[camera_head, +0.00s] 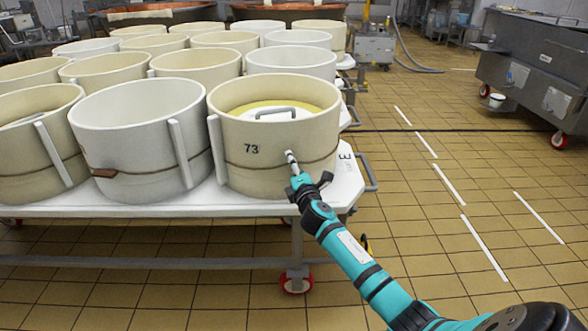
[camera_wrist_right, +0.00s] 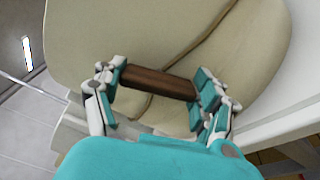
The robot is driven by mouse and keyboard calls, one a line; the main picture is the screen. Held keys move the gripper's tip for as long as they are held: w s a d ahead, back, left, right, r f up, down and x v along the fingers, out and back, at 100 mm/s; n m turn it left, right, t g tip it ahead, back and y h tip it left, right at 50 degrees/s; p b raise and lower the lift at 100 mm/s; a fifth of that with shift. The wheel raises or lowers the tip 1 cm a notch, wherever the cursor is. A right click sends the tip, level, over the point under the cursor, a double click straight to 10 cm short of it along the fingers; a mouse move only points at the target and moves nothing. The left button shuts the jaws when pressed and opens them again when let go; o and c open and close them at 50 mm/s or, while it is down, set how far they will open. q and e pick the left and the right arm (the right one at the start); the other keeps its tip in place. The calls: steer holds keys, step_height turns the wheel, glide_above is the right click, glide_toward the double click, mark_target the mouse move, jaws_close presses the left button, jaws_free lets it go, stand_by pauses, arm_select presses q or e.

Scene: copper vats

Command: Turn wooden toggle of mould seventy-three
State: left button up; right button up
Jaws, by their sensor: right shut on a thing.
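Mould seventy-three (camera_head: 235,172) is a cream round mould with a black "73" on its side. It stands at the front right corner of the white table, and a yellow-rimmed white lid with a handle sits inside it. A thin cord runs around its lower wall. My right gripper (camera_head: 292,163) reaches its front right side. In the right wrist view, the brown wooden toggle (camera_wrist_right: 158,82) lies lengthwise between the fingertips of my right gripper (camera_wrist_right: 160,84), which are shut on its two ends. The cord passes behind the toggle. In the head view the gripper hides the toggle. My left gripper is not in view.
A white mould (camera_head: 135,130) stands close on the left, with a brown toggle (camera_head: 104,173) at its front. Several more moulds fill the wheeled white table (camera_head: 130,208). A grey rail (camera_head: 370,175) juts from its right end. The tiled floor to the right is open.

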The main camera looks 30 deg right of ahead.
steer(key=shift+m, duration=1.7)
steer(key=o, duration=1.2)
steer(key=shift+c, duration=0.2)
steer(key=v, duration=1.2)
